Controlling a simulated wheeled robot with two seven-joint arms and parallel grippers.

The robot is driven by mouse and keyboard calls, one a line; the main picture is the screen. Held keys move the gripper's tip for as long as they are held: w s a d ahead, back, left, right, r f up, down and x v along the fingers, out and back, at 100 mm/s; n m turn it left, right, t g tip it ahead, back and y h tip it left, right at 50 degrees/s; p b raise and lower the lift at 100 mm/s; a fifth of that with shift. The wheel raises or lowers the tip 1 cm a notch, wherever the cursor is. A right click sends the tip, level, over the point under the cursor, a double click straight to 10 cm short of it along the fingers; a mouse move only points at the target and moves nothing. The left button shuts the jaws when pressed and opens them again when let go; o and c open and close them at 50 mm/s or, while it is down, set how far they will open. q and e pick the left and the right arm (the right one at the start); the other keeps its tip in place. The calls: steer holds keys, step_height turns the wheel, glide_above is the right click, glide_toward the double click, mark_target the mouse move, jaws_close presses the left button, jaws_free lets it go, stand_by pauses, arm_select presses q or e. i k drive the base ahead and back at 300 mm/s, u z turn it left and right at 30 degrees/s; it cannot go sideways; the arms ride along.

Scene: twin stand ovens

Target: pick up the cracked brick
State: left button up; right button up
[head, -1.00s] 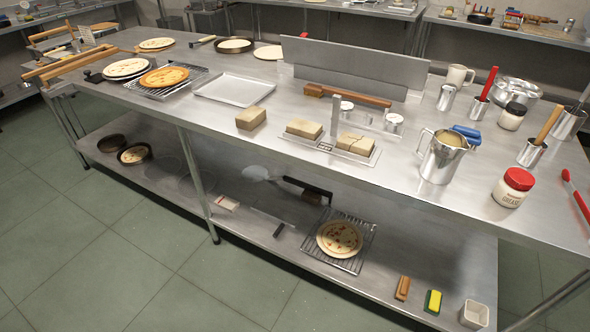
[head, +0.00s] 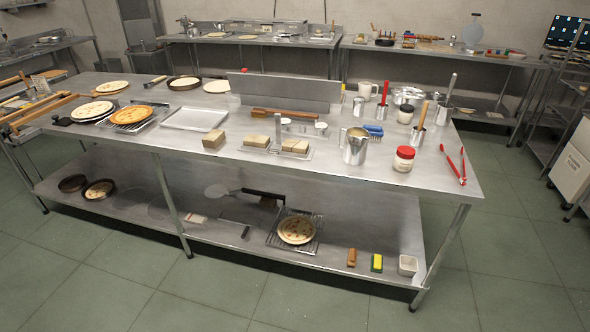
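The cracked brick (head: 296,146) appears to be the right one of three tan bricks on the steel table; a dark line across it showed in the earlier, closer view. It lies on a pale flat tray (head: 274,152), beside another tan brick (head: 257,141) on the same tray. A third tan brick (head: 214,139) sits on the bare table just left of the tray. Neither of my grippers is in the head view.
A metal pitcher (head: 355,147) and a red-lidded jar (head: 403,159) stand right of the bricks. A wood-handled brush (head: 285,113) lies behind them, before an upright steel panel (head: 285,91). An empty tray (head: 195,118) is to the left. The table's front strip (head: 290,172) is clear.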

mark_target(296, 146)
steer(key=u, duration=1.4)
steer(key=i, duration=1.9)
steer(key=z, duration=1.05)
steer(key=i, duration=1)
steer(key=z, duration=1)
